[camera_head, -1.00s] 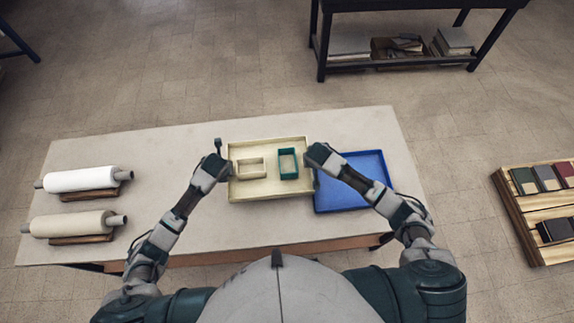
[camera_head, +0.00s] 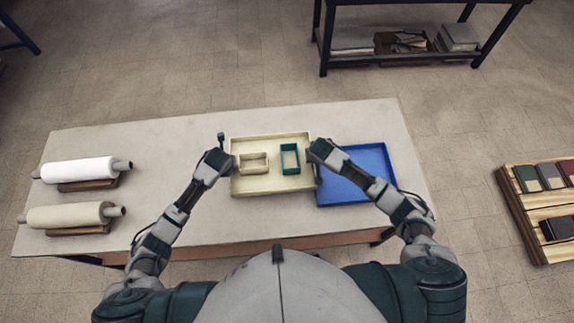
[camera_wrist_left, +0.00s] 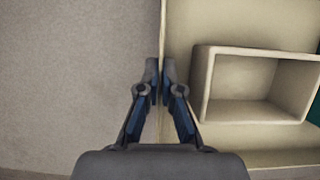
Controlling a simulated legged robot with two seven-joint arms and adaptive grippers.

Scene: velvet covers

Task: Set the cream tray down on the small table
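The cream tray (camera_head: 272,188) is level over the long pale table, with a small cream open box (camera_head: 253,170) and a small green open box (camera_head: 290,160) inside it. The head view does not show clearly whether its underside touches the tabletop. My left gripper (camera_head: 222,150) is at its left wall. In the left wrist view, the fingers (camera_wrist_left: 158,98) are closed on that wall (camera_wrist_left: 163,30). My right gripper (camera_head: 315,165) is at the right wall, its fingertips mostly hidden. A dark table (camera_head: 415,4) with a lower shelf stands at the top right.
A blue tray (camera_head: 340,188) lies right beside the cream tray. Two rolls on wooden stands, one white (camera_head: 78,171) and one cream (camera_head: 65,215), occupy the table's left end. A wooden rack (camera_head: 525,215) stands at far right. Open floor lies between the tables.

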